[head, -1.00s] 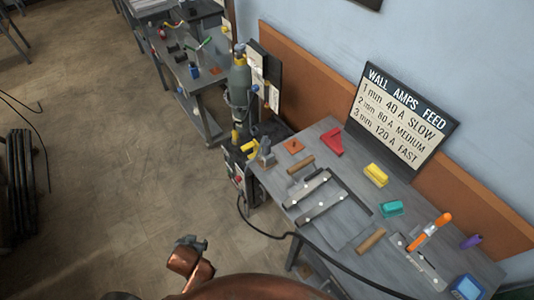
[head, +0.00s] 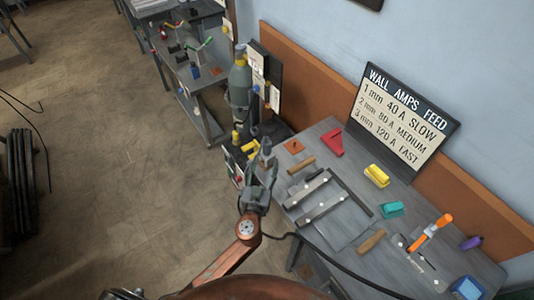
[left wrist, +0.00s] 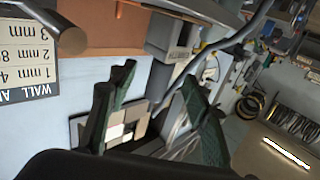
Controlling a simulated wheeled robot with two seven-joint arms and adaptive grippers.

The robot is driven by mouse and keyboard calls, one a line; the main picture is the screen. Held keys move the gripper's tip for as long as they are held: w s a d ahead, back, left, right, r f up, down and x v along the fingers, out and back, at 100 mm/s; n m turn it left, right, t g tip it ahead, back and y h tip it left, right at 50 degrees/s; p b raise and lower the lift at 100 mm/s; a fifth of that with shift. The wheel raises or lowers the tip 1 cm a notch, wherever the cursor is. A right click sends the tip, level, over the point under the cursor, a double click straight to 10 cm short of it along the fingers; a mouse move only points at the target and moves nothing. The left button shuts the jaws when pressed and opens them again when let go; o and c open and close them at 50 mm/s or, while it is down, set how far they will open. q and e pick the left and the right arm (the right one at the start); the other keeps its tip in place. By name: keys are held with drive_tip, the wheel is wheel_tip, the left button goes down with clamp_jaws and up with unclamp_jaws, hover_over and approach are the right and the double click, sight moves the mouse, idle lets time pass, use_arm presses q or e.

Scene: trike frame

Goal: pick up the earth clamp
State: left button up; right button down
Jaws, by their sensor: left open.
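My left gripper (head: 261,160) is at the left corner of the workbench (head: 345,230), its fingers pointing away from me. In the left wrist view its two dark fingers with green pads stand apart, with nothing clearly held between them (left wrist: 160,85). I cannot make out the earth clamp for certain. A small grey upright piece stood at this bench corner, with a yellow piece beside it; my gripper now covers most of that spot. My right gripper is not in view.
A tall gas cylinder (head: 240,85) stands just beyond the gripper. A black cable (head: 320,250) runs by the bench.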

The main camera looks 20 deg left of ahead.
sight(266, 154)
use_arm(q)
drive_tip(key=w, duration=0.4)
drive_tip(key=w+a, duration=0.1)
drive_tip(key=w, duration=0.1)
drive_tip(key=shift+w+r, duration=0.15)
drive_tip(key=shift+r, duration=0.1)
drive_tip(key=shift+c, duration=0.7)
clamp_jaws()
